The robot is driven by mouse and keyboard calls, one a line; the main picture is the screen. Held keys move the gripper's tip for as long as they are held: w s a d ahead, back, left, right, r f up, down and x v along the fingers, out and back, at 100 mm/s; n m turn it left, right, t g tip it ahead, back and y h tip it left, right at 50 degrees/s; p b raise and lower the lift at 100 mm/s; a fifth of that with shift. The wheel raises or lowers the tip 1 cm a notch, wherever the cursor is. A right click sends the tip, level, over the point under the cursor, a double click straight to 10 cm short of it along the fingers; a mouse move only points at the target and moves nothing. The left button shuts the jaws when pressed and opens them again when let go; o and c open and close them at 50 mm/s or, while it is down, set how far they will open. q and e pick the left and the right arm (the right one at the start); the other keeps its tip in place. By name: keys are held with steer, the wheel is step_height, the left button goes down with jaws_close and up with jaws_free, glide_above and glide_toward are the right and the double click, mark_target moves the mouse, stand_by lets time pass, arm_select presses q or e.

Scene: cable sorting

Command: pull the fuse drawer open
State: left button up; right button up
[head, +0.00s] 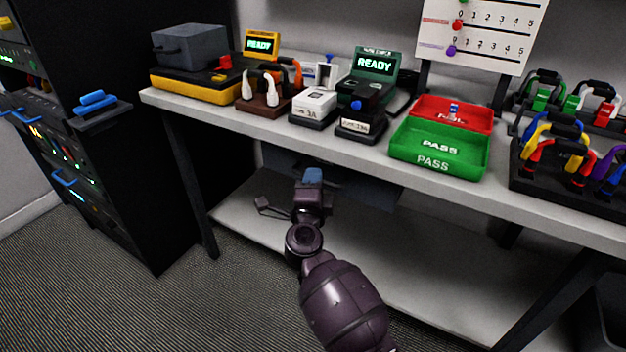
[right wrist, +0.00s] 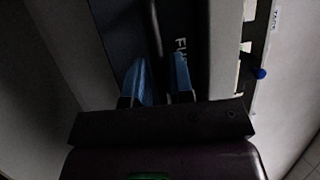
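The fuse drawer (head: 365,188) is a dark blue-grey front hung under the bench top, partly hidden behind my right arm in the head view. In the right wrist view its front (right wrist: 198,45) carries white letters starting "FU", the rest cut off. A thin bar-like handle (right wrist: 155,28) runs up the picture beside the letters. My right gripper (head: 312,176) is at the drawer front; in the right wrist view its two blue fingers (right wrist: 158,82) are apart, with the bar's line between them. Contact with the handle cannot be told. My left gripper is not in view.
The bench top (head: 355,152) overhangs the drawer and holds a green PASS tray (head: 437,165), a red tray, cable racks and test devices. A lower shelf (head: 420,235) lies beneath. A black rack with blue handles (head: 95,101) stands at left. Open floor lies in front.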

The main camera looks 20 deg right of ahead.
steer(key=shift+w+d, duration=0.15)
steer(key=shift+w, duration=0.15)
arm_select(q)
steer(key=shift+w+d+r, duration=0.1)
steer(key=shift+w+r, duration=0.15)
arm_select(e)
steer(key=shift+r, duration=0.1)
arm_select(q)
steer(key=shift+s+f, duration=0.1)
arm_select(e)
steer(key=shift+c, duration=0.2)
jaws_close()
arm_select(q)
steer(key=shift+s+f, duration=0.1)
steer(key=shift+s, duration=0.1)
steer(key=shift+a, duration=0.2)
arm_select(e)
steer(key=shift+s, duration=0.1)
